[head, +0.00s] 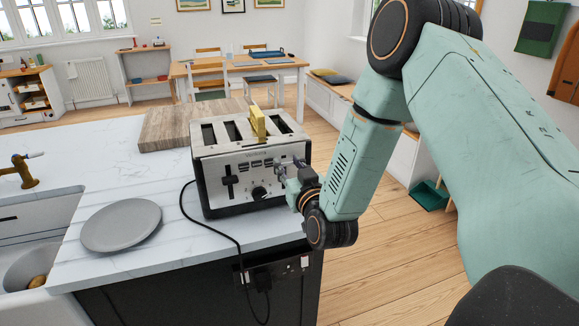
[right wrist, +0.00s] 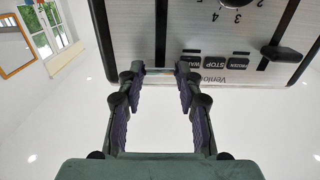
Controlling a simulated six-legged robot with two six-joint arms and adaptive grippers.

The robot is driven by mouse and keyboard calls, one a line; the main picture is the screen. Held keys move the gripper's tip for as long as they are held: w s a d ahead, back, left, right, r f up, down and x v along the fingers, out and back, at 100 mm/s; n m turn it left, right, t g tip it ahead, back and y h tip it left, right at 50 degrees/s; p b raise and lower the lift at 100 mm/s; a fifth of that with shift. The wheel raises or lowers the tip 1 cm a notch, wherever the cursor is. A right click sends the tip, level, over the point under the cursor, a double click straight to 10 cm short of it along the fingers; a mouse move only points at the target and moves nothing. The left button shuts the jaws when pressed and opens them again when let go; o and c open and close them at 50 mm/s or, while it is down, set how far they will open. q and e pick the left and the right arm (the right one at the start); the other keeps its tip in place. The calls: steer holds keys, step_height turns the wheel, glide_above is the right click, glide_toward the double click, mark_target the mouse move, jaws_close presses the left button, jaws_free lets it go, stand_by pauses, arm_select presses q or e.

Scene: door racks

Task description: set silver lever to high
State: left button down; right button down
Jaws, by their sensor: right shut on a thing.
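The toaster (head: 250,160) stands on the white counter, with a silver front, black sides and slots on top. A yellow bread slice (head: 258,122) sticks up from one slot. Its left lever (head: 228,181) is black and also shows in the right wrist view (right wrist: 282,54). My right gripper (head: 286,172) is at the right part of the front and covers the lever there. In the right wrist view its fingertips (right wrist: 162,70) are closed on a small silver lever (right wrist: 159,70) at the end of a dark slot, near the row of buttons. My left gripper is not seen.
A grey plate (head: 121,224) lies on the counter, left of the toaster. A wooden board (head: 180,125) is behind it. A black cord (head: 205,222) runs over the counter edge to a socket. A sink with a brass tap (head: 25,172) is at the left.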

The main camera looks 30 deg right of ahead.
steer(key=shift+r, duration=0.2)
steer(key=c, duration=0.9)
jaws_free()
steer(key=shift+f, duration=0.1)
steer(key=shift+s, duration=0.1)
steer(key=v, duration=1.1)
steer(key=shift+s+a, duration=0.2)
steer(key=shift+s, duration=0.2)
